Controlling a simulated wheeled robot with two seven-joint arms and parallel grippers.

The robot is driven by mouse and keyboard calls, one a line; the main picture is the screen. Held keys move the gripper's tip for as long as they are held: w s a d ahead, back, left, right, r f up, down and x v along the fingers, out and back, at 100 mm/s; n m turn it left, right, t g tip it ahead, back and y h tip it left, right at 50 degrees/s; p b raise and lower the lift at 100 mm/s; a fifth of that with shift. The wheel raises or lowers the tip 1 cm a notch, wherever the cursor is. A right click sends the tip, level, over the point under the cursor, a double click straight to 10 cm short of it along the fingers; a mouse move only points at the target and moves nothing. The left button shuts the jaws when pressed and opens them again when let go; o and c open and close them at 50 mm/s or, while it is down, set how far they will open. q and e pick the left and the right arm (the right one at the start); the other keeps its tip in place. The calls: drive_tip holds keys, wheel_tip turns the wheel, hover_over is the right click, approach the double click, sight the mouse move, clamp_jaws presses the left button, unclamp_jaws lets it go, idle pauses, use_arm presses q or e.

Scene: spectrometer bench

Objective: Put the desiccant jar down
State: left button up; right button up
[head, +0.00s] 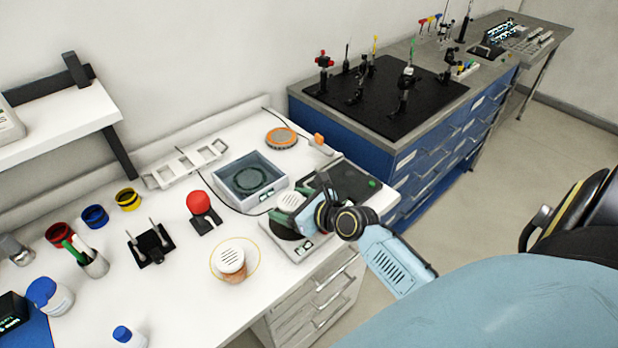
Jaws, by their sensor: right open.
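A jar with a white slotted lid (289,202) is at my right gripper (291,212), over the dark round pan of a balance (301,247). The gripper is open with its pale blue fingers close around this jar; its lower part is hidden, so I cannot tell whether it rests on the pan. A second jar with a white slotted lid and orange contents (232,263) stands upright on the white bench, inside a thin yellow ring (212,270). I cannot tell from labels which is the desiccant jar. My left gripper is not in view.
A grey-blue open box (225,188) and a red-topped stand (199,201) are left of the gripper. A black holder (151,246), several coloured caps and white bottles stand further left. Bare bench (190,295) surrounds the ringed jar. A blue cabinet (345,140) stands behind.

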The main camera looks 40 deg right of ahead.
drive_tip(key=v, duration=1)
drive_tip(key=shift+s+p, duration=0.3)
drive_tip(key=shift+r, duration=0.1)
